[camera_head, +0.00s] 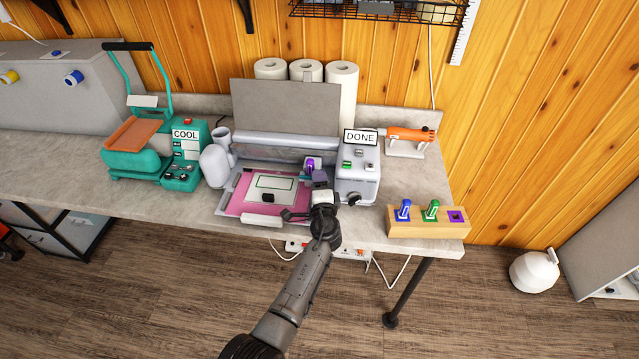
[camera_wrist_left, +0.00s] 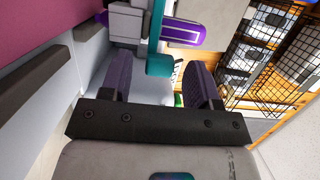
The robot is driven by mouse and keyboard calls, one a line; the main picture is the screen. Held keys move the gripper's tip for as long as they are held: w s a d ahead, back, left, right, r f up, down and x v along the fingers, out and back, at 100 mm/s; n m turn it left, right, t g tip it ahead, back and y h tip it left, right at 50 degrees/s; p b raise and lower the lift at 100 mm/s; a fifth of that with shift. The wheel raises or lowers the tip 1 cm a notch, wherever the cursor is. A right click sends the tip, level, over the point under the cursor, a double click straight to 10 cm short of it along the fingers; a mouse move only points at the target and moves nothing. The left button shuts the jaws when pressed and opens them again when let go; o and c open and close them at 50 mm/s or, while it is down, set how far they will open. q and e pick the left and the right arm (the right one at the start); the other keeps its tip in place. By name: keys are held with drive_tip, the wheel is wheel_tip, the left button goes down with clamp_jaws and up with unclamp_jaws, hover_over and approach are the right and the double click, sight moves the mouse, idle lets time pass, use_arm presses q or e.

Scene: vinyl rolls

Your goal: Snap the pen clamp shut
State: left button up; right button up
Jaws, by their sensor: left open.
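The purple pen (camera_head: 310,163) sits in the carriage of the cutting machine, above the pink mat (camera_head: 236,207). In the left wrist view the pen (camera_wrist_left: 182,34) lies across the top, beside the pale grey carriage (camera_wrist_left: 127,22). A teal lever with a rounded end, which looks like the pen clamp (camera_wrist_left: 158,62), stands out from the carriage; whether it is latched I cannot tell. My left gripper (camera_head: 320,180) is just in front of the carriage. In the wrist view its purple fingers (camera_wrist_left: 162,78) are apart, with the lever's end appearing between them. My right gripper is out of view.
The control box with a DONE sign (camera_head: 360,137) stands close right of my left gripper. A wooden pen block (camera_head: 428,228) holds a blue and a green pen and has an empty purple slot. A teal heat press (camera_head: 138,140) is at the left. Paper rolls (camera_head: 342,85) stand behind.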

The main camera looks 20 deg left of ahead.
use_arm(q)
drive_tip(key=c, duration=0.9)
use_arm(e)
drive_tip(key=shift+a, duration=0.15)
use_arm(q)
drive_tip(key=o, duration=0.8)
drive_tip(key=shift+o, duration=0.5)
drive_tip(key=shift+d, duration=0.1)
